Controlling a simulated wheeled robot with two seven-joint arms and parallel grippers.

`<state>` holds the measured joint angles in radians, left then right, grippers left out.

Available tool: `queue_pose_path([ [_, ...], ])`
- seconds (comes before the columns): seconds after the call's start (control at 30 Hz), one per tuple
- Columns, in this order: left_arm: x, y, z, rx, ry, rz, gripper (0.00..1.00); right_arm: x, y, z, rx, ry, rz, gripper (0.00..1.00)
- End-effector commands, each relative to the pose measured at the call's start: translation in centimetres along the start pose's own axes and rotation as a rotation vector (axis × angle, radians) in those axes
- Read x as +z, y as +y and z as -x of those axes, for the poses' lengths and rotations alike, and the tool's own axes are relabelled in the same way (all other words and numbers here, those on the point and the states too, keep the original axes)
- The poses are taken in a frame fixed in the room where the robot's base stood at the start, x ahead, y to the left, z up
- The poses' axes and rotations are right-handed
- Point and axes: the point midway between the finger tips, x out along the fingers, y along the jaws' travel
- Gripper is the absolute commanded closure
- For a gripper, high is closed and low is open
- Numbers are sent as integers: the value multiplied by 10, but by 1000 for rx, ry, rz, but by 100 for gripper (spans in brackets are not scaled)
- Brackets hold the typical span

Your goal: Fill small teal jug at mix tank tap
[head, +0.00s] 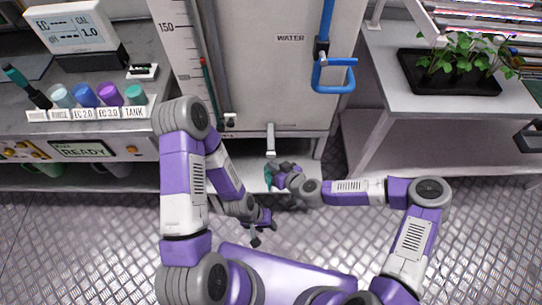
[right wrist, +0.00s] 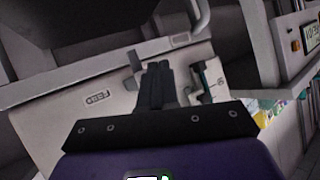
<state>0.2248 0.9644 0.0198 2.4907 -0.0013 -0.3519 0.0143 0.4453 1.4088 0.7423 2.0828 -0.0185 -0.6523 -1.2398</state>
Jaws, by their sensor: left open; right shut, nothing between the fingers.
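A small teal thing, likely the teal jug (head: 268,173), shows at the foot of the tank, partly hidden by my right gripper (head: 275,176). The grey tap (head: 270,139) sticks out of the mix tank (head: 275,75) just above it. My right gripper is shut and empty close beside the teal thing; I cannot tell whether they touch. In the right wrist view its fingers (right wrist: 156,85) are together in front of the tank's pale face. My left gripper (head: 262,231) is open and empty, lower and nearer me, apart from the teal thing.
A bench at left holds several capped bottles (head: 84,95) and a meter (head: 72,30). Mugs stand on the shelf below it. A blue pipe (head: 325,55) runs down the tank front. A black plant tray (head: 440,85) sits on the right table. The metal floor at right is clear.

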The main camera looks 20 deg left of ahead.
Motion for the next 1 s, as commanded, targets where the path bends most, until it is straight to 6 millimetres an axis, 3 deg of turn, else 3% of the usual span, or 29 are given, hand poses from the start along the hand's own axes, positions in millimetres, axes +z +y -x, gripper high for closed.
queue_pose_path([
  [1.0,0,-1,-3,0,0,0,57,-6,6,-9,0,0,1,100],
])
